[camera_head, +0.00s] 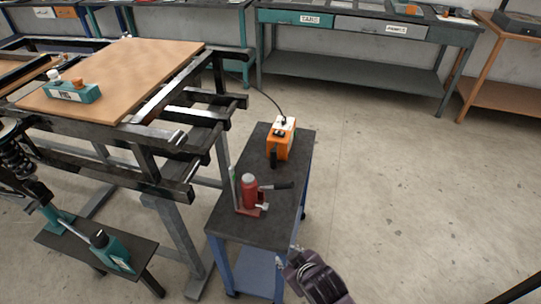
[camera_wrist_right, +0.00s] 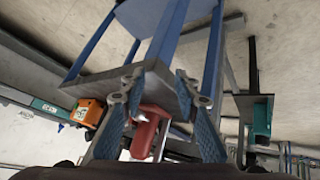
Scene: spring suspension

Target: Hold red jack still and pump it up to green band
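The red jack (camera_head: 249,192) stands upright near the left edge of the cart's dark top in the head view. A dark lever (camera_head: 279,186) sticks out from it to the right. A thin upright post with green on it (camera_head: 234,188) stands just left of the jack; the band itself is too small to read. My right gripper (camera_head: 288,259) is at the cart's front right corner, apart from the jack. In the right wrist view my right gripper (camera_wrist_right: 160,95) is open, with the red jack (camera_wrist_right: 150,130) seen between its fingers.
An orange device (camera_head: 281,138) with a cable sits at the back of the cart (camera_head: 228,222). A dark metal frame with a wooden board (camera_head: 130,75) stands left. A low bench (camera_head: 75,240) holds a teal thing (camera_head: 112,252). Floor right of the cart is free.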

